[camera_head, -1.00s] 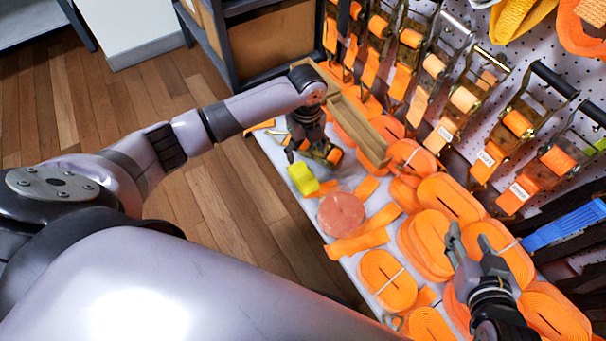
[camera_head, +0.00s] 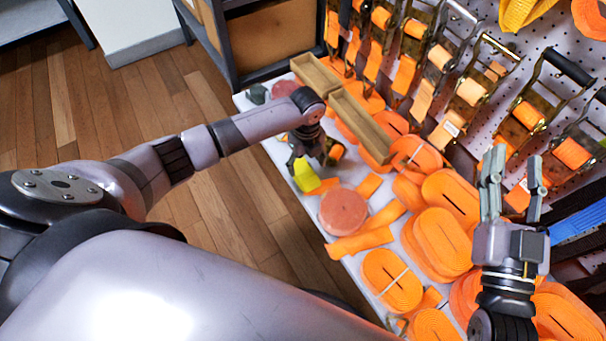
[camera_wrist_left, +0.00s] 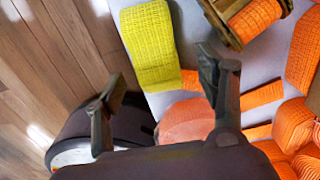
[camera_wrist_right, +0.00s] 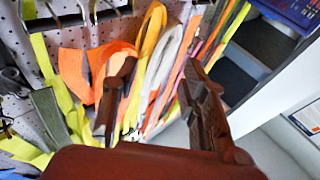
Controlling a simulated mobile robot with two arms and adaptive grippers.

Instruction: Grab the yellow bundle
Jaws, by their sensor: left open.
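A folded yellow bundle (camera_head: 306,177) lies at the left edge of the white table in the head view. The left wrist view shows its yellow weave (camera_wrist_left: 150,45) lying flat between and beyond my fingers. My left gripper (camera_head: 303,160) is open just above and behind it, with its fingers (camera_wrist_left: 160,78) apart and nothing between them. The head view partly hides these fingers. My right gripper (camera_head: 516,165) is open and empty in front of the strap wall. Its spread fingers also show in the right wrist view (camera_wrist_right: 160,72).
Several orange strap coils (camera_head: 391,280) cover the table. A round reddish coil (camera_head: 343,211) and a wooden tray (camera_head: 360,125) are near the left gripper. Ratchets (camera_head: 527,115) hang on the pegboard. A yellow strap loop (camera_head: 525,12) hangs high on the wall.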

